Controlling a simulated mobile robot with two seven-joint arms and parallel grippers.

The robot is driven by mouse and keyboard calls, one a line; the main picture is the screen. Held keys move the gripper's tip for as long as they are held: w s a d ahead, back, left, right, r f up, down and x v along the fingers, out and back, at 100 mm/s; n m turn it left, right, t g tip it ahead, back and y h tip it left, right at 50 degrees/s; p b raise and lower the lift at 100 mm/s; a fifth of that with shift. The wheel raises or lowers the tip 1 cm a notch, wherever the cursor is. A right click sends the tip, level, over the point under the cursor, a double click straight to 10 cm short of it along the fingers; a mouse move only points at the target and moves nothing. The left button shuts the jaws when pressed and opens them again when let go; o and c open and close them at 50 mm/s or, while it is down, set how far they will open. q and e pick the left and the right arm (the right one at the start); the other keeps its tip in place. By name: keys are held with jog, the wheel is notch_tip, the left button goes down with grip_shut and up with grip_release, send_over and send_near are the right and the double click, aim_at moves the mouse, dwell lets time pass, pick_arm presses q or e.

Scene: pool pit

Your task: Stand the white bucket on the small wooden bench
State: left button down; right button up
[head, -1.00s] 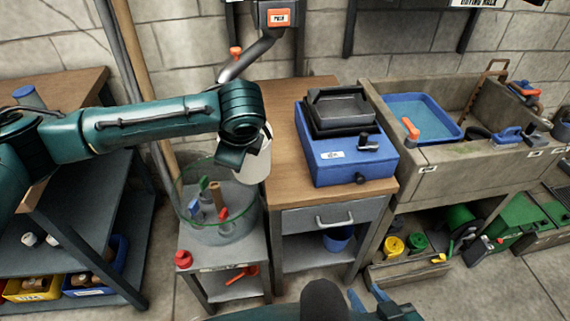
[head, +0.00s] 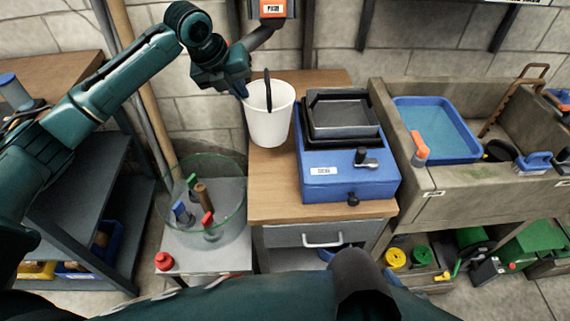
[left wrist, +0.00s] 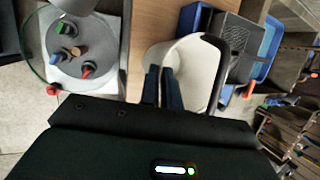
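The white bucket (head: 270,118) is upright over the back left part of the small wooden bench (head: 285,205). I cannot tell whether its bottom touches the bench top. My left gripper (head: 256,90) is at the bucket's left rim, with one dark finger inside and the other hidden or outside. In the left wrist view the fingers (left wrist: 163,88) are close together at the near rim of the bucket (left wrist: 190,68), apparently pinching it. My right gripper is not in view.
A blue machine with a black tray (head: 345,165) fills the bench's right side. A glass bin with tools (head: 235,215) stands on a low grey stand at left. A stone sink (head: 460,180) is at right. Bare bench top lies in front of the bucket.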

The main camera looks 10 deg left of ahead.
pick_arm(q)
notch_tip(320, 180, down, 10)
jog(key=c, duration=1.6)
grip_release()
jog(key=shift+r, duration=0.1)
jog(key=v, duration=1.2)
jog(key=shift+w, duration=0.1)
